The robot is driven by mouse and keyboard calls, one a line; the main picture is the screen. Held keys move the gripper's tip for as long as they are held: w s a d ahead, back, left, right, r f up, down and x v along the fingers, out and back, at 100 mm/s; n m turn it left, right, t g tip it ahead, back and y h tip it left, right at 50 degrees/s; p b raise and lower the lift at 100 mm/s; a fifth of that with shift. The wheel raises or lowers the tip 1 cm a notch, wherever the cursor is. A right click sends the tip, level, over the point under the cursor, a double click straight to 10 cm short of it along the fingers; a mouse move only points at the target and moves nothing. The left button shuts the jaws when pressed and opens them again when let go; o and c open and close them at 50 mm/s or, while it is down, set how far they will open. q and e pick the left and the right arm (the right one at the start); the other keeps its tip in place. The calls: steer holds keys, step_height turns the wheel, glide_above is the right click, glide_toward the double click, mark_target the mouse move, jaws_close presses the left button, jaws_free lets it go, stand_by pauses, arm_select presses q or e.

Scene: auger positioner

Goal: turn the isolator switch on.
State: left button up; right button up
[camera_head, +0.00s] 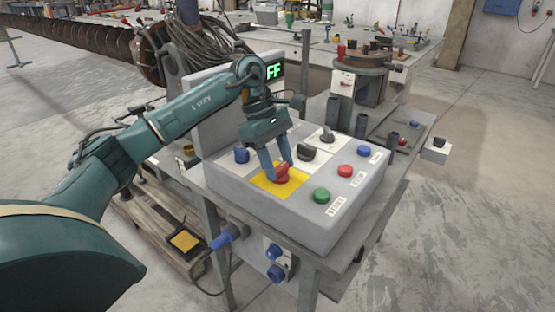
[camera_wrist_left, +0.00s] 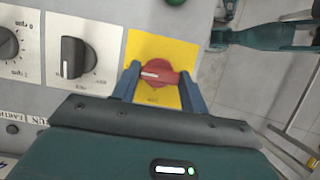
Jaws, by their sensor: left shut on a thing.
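The isolator switch is a red rotary knob (camera_head: 281,174) on a yellow plate (camera_head: 264,184) at the near left of a grey control box (camera_head: 345,212). My left gripper (camera_head: 277,168) reaches down to it and is shut on the red knob. In the left wrist view the red knob (camera_wrist_left: 158,74) sits between the two blue fingers of my left gripper (camera_wrist_left: 158,88), with a white mark on its left half. The yellow plate (camera_wrist_left: 150,45) shows around it. A green display (camera_head: 273,71) behind the arm reads "FF", with the rest hidden. My right gripper is not in view.
Black knobs also show beside the yellow plate in the left wrist view (camera_wrist_left: 74,57). Open floor (camera_head: 450,230) lies to the right.

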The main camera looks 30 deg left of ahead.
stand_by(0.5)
arm_select(q)
steer(key=o, duration=1)
steer(key=p+v, duration=0.1)
steer(key=v, duration=1.2)
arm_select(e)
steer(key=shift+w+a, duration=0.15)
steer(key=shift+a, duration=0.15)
arm_select(q)
steer(key=shift+r, duration=0.1)
